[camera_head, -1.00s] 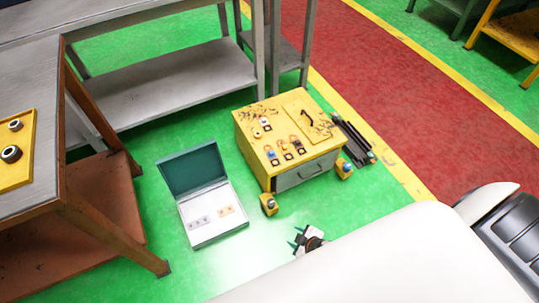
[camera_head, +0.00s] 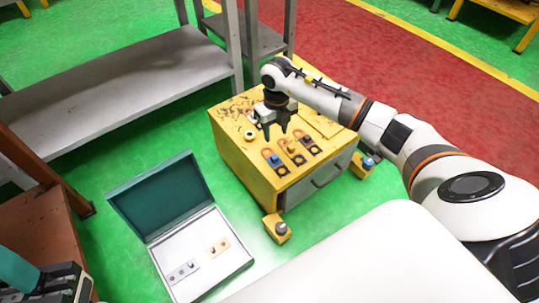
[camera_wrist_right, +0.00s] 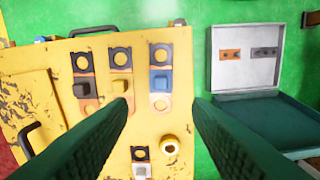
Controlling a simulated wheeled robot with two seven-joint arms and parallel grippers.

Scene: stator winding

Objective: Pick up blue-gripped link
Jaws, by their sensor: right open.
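The blue-gripped link (camera_head: 275,161) lies on top of the yellow cabinet (camera_head: 233,150). In the right wrist view the blue-gripped link (camera_wrist_right: 160,80) is the rightmost of three in a row. My right gripper (camera_head: 277,133) is open and empty, pointing down above the cabinet top. In the wrist view its fingertips (camera_wrist_right: 161,105) stand apart, either side of the blue link's lower end. A teal and dark part, probably my left gripper (camera_head: 50,282), is cut off at the lower left.
Two similar links (camera_wrist_right: 120,75) (camera_wrist_right: 83,75) lie close to the left of it in the wrist view. An open teal case (camera_head: 165,195) stands on the green floor. Grey shelving (camera_head: 140,80) is behind.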

